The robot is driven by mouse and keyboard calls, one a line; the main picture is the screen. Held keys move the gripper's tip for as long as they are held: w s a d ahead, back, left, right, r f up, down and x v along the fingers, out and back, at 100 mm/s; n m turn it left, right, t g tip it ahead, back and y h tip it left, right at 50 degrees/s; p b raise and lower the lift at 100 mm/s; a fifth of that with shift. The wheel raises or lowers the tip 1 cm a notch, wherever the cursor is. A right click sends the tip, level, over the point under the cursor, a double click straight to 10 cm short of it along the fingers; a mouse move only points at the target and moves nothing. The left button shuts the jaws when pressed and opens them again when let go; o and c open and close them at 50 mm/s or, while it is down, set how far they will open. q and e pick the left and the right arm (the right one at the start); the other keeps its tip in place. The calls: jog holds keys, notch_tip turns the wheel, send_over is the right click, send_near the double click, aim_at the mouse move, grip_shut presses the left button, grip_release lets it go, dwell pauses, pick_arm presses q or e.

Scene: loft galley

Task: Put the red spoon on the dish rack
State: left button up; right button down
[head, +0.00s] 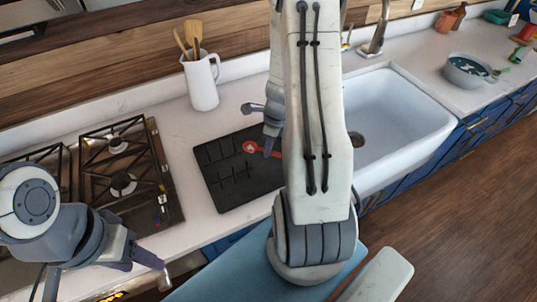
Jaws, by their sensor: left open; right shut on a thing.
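The red spoon (250,148) is over the black dish rack (235,185), with its round end to the left. Its handle runs right, behind my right gripper's finger and towards my arm. My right gripper (261,130) is above the rack and shut on the spoon; the exact grip is partly hidden. I cannot tell whether the spoon touches the rack. My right arm hides the rack's right side. My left gripper (108,280) is open at the lower left, near the counter's front edge, away from the spoon.
A gas hob (125,180) lies left of the rack. A white jug (201,83) with wooden utensils stands behind it. A white sink (395,120) with a tap (376,35) is to the right. A grey pot (468,70) stands on the far right counter.

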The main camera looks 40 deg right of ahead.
aim_at(274, 152)
jog(key=shift+f+b, duration=0.55)
jog(key=shift+f, duration=1.2)
jog(key=shift+f, duration=0.1)
jog(key=c, duration=0.8)
grip_release()
jog(key=shift+c, duration=0.2)
jog(key=shift+r, duration=0.5)
notch_tip(274, 152, up, 11)
jog(key=s+p, duration=0.1)
jog(key=p, duration=0.2)
jog(key=shift+s+d, duration=0.25)
jog(key=shift+d, duration=0.2)
